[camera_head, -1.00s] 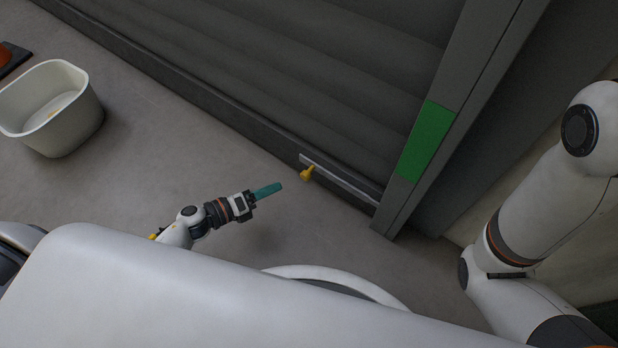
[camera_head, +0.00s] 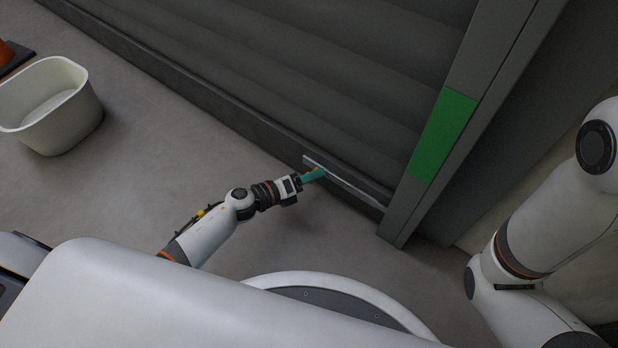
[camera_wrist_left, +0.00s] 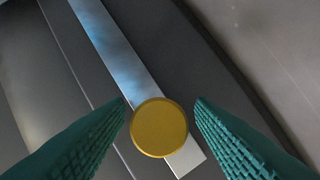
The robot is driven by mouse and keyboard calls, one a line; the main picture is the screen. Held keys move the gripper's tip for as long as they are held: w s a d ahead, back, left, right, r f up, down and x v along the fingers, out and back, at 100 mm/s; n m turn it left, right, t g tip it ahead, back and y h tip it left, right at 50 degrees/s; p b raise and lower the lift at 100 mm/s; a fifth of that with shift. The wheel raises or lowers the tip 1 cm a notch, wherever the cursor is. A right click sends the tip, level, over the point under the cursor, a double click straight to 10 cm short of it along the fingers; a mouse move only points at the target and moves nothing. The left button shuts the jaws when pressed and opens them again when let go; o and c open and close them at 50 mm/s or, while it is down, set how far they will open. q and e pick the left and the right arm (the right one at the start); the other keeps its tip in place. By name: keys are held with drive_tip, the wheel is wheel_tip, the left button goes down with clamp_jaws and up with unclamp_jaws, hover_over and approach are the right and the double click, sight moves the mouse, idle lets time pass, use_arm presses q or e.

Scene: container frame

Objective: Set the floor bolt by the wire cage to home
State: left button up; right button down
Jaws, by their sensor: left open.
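The floor bolt is a flat metal bar (camera_head: 347,184) low on the bottom rail of a grey slatted shutter, with a yellow knob. In the left wrist view the round yellow knob (camera_wrist_left: 159,127) sits on the lower end of the silver bar (camera_wrist_left: 108,45). My left gripper (camera_head: 318,174) is at the bar's left end and mostly hides the knob in the head view. Its teal fingers (camera_wrist_left: 160,125) are open, one on each side of the knob, with gaps showing. My right gripper is out of view. No wire cage shows.
A green panel (camera_head: 443,137) marks the grey door post (camera_head: 398,222) right of the bolt. A pale tub (camera_head: 50,105) stands on the floor at left, near an orange object (camera_head: 5,52) on a dark base. The floor between tub and shutter is clear.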

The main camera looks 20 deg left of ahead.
use_arm(q)
clamp_jaws()
drive_tip(key=shift+s+d+p, duration=0.2)
drive_tip(key=shift+s+d, duration=0.05)
drive_tip(key=shift+d, duration=0.4)
drive_tip(key=shift+s+d+p, duration=0.2)
drive_tip(key=shift+d+p, duration=0.05)
drive_tip(key=shift+d, duration=0.35)
drive_tip(key=shift+s+d+p, duration=0.2)
drive_tip(key=shift+s+d, duration=0.05)
drive_tip(key=shift+d, duration=0.4)
unclamp_jaws()
drive_tip(key=p, duration=0.5)
approach(333, 180)
drive_tip(key=v, duration=0.6)
drive_tip(key=shift+d, duration=0.1)
